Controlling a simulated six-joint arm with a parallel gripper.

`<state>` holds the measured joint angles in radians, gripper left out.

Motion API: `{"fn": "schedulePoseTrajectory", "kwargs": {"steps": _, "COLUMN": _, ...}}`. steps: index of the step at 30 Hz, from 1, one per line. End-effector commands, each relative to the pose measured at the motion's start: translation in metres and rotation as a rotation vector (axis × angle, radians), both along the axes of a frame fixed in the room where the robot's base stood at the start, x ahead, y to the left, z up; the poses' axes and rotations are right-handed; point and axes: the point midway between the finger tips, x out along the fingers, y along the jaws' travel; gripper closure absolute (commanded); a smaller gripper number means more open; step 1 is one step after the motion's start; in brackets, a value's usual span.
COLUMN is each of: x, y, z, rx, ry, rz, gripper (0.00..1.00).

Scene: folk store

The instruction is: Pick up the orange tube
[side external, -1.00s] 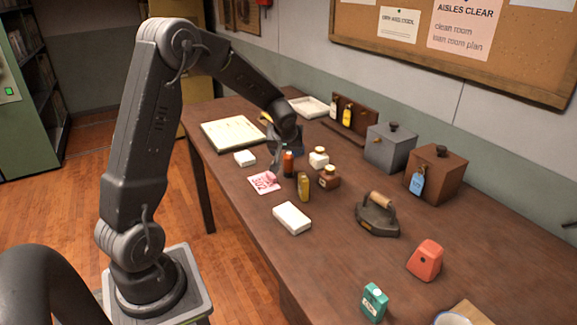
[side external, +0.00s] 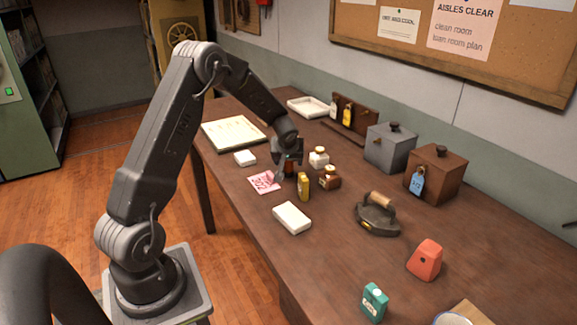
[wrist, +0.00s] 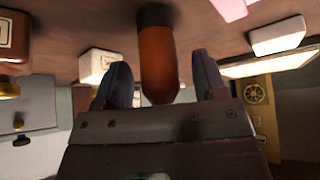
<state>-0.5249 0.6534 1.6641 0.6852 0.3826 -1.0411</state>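The orange tube (wrist: 158,62) stands upright on the table, with a dark cap or band at one end. It lies between the two fingers of my gripper (wrist: 161,75) in the wrist view, with a visible gap on each side. My gripper is open and around the tube. In the side external view my gripper (side external: 287,158) is low over the table and hides most of the tube; only a small orange-brown part shows.
A yellow bottle (side external: 303,186), a brown jar (side external: 329,177) and a white jar (side external: 319,158) stand close to the right. A pink card (side external: 262,182) lies to the left. A white box (side external: 292,218) lies nearer the front. A flat iron (side external: 377,214) is farther right.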

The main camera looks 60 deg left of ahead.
Motion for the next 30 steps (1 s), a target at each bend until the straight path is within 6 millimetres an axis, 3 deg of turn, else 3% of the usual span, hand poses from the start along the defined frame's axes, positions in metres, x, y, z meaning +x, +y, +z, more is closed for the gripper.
{"fn": "schedulePoseTrajectory", "kwargs": {"steps": 2, "x": 0.0, "y": 0.0, "z": 0.0, "rx": 0.0, "ry": 0.0, "rz": 0.0, "gripper": 0.42}}
{"fn": "schedulePoseTrajectory", "kwargs": {"steps": 13, "x": 0.0, "y": 0.0, "z": 0.0, "rx": 0.0, "ry": 0.0, "rz": 0.0, "gripper": 0.78}}
{"fn": "schedulePoseTrajectory", "kwargs": {"steps": 23, "x": 0.0, "y": 0.0, "z": 0.004, "rx": 0.002, "ry": -0.001, "rz": -0.001, "gripper": 0.78}}
{"fn": "schedulePoseTrajectory", "kwargs": {"steps": 30, "x": 0.0, "y": 0.001, "z": 0.032, "rx": 0.004, "ry": -0.004, "rz": 0.002, "gripper": 0.78}}
